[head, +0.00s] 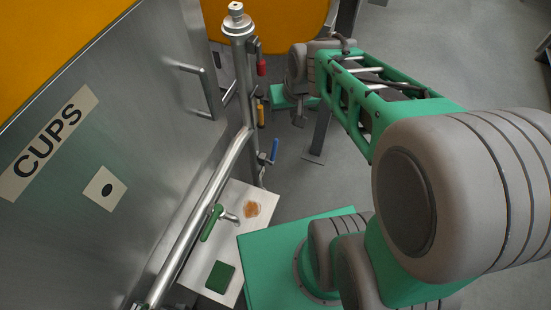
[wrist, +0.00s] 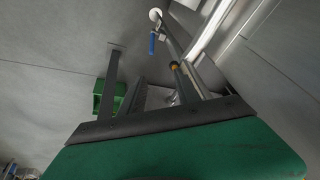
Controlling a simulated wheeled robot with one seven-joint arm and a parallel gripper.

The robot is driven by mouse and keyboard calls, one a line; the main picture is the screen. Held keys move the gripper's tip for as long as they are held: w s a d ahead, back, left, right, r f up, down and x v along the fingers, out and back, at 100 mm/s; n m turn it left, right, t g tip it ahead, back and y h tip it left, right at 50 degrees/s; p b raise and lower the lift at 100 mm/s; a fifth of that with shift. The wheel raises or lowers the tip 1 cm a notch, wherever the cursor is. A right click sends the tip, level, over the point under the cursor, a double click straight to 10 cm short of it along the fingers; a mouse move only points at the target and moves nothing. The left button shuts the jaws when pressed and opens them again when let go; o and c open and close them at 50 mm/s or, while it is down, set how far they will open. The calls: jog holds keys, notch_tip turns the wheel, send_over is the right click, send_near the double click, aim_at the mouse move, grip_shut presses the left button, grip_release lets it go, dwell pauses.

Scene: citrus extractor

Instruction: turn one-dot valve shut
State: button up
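A plate with one black dot (head: 105,188) is on the steel panel in the head view. Several lever valves sit along the pipework to its right: a red handle (head: 262,68), a yellow handle (head: 261,115), a blue handle (head: 275,150) and a green handle (head: 211,222). I cannot tell from the pictures which valve the dot marks. My gripper (wrist: 146,57) shows in the wrist view with its two dark fingers apart and nothing held between them. The blue handle (wrist: 152,43) hangs beyond the fingertips, apart from them. In the head view my arm's far end is right of the upright pipe.
A steel pipe (head: 205,205) slants along the panel, beside a door handle (head: 195,88). A CUPS label (head: 50,143) is on the panel. A pale plate (head: 222,280) with a green square and brown stain lies low. Open grey floor (head: 430,45) lies at upper right.

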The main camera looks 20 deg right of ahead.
jog(key=m+t+y+b, duration=0.1)
jog(key=b, duration=1.1)
send_over(276, 145)
jog(key=s+d, duration=0.2)
jog(key=s, duration=0.1)
notch_tip(276, 145, down, 25)
jog(key=b+x, duration=0.1)
jog(key=x, duration=0.4)
jog(key=a+b+x, duration=0.1)
jog(key=x, duration=0.1)
jog(key=shift+w+f+b, duration=0.1)
jog(key=shift+w+b, duration=0.25)
jog(key=shift+w, duration=0.05)
jog(key=shift+c, duration=0.5)
grip_shut()
